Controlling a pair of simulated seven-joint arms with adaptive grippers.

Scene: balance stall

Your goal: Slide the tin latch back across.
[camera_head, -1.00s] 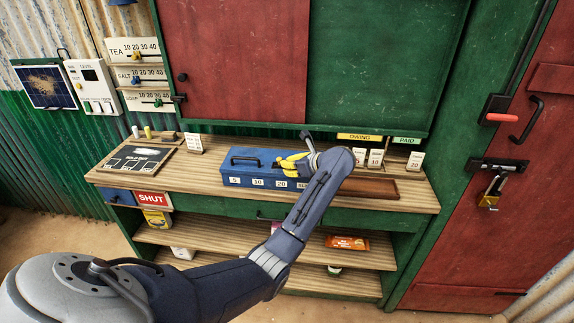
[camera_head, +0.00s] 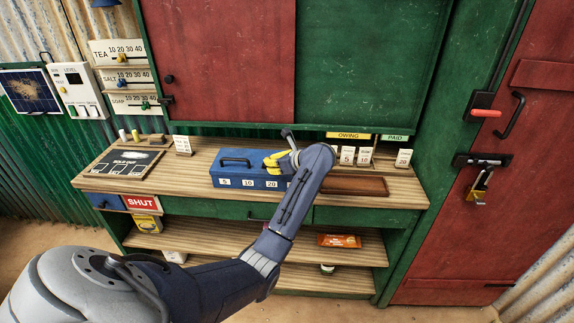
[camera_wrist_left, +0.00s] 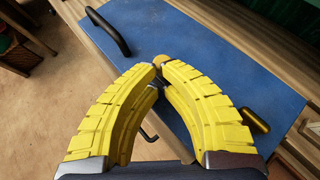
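The blue tin (camera_head: 228,172) stands on the wooden counter, with a black handle on its lid and number labels along its front. My left gripper (camera_head: 272,160) has yellow fingers and points down at the lid's right part. In the left wrist view the fingertips (camera_wrist_left: 160,64) come together at a small round tan knob (camera_wrist_left: 160,58); I cannot tell whether they grip it or only touch it. A brass cylinder (camera_wrist_left: 255,120) lies on the lid right of the fingers. I cannot tell which brass-coloured piece is the latch. My right gripper is not in view.
A brown tray (camera_head: 372,186) lies right of the tin, with white number cards (camera_head: 364,155) behind it. A dark board (camera_head: 125,162) lies at the counter's left. A red door (camera_head: 455,225) with a bolt and brass padlock (camera_head: 480,188) stands at right.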

